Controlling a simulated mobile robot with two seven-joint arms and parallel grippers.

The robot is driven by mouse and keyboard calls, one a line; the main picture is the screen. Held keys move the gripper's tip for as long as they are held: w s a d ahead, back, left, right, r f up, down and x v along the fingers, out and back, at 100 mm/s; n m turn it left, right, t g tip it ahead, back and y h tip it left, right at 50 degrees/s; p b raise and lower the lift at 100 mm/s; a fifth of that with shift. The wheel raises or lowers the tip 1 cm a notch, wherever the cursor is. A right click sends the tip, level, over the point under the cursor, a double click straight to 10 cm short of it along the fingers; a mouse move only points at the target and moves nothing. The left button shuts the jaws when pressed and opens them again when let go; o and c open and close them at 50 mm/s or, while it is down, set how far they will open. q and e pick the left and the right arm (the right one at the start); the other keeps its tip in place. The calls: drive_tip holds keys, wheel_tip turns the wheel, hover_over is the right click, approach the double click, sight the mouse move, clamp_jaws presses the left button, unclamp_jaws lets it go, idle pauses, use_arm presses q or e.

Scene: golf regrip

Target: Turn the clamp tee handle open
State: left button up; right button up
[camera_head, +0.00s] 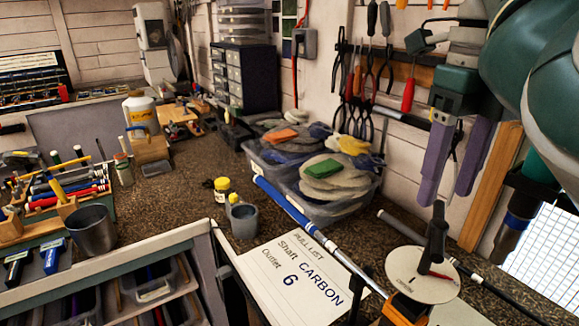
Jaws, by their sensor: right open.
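A dark tee-shaped handle (437,238) stands upright at the lower right, by a round white dial (408,268) with a red pointer. An orange block (405,308), apparently part of the clamp, sits in front of the dial and is partly cut off by the bottom edge. A golf shaft with a blue and white grip (285,202) runs diagonally down to it. My right gripper (448,194) hangs above the handle with its two purple-grey fingers apart and empty. It appears not to touch the handle. My left gripper is out of view.
A clear bin (342,208) of discs and gloves stands behind the shaft. A dark rod (480,275) passes behind the dial. Tools hang on the wall rack (395,75).

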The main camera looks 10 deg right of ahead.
sight(441, 224)
drive_tip(key=f, duration=0.2)
drive_tip(key=f+p, duration=0.1)
drive_tip(key=f, duration=0.2)
drive_tip(key=f+p, duration=0.1)
drive_tip(key=f, duration=0.2)
drive_tip(key=shift+s+d+f, duration=0.1)
drive_tip(key=shift+s+f, duration=0.15)
drive_tip(key=shift+s, duration=0.15)
drive_tip(key=shift+w+f, duration=0.1)
drive_tip(key=shift+f, duration=0.35)
clamp_jaws()
